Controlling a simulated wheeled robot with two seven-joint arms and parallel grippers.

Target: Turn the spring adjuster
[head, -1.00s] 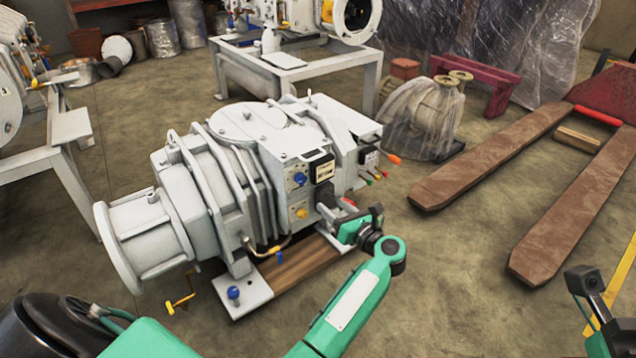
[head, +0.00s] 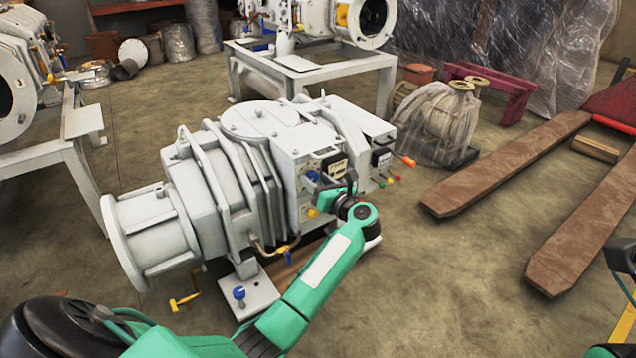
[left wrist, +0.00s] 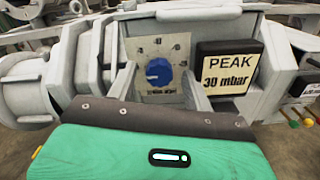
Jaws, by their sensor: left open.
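A blue knob (left wrist: 158,72) sits on a pale dial plate (left wrist: 143,48) on the grey vacuum pump (head: 262,118). The frames do not name the spring adjuster; this knob is the control in front of my left gripper. In the left wrist view the left gripper (left wrist: 158,70) is open, its grey fingers on either side of the knob; contact cannot be judged. In the head view the knob (head: 313,177) is just left of the left gripper (head: 330,188). A dark part of my right arm (head: 622,256) shows at the right edge; its fingers are not clear.
A black "PEAK 30 mbar" plate (left wrist: 228,67) is right of the dial. A yellow knob (head: 312,212) is below it. An orange-tipped lever (head: 408,162) sticks out at right. Pallet-truck forks (head: 510,160) lie right, with open floor between.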

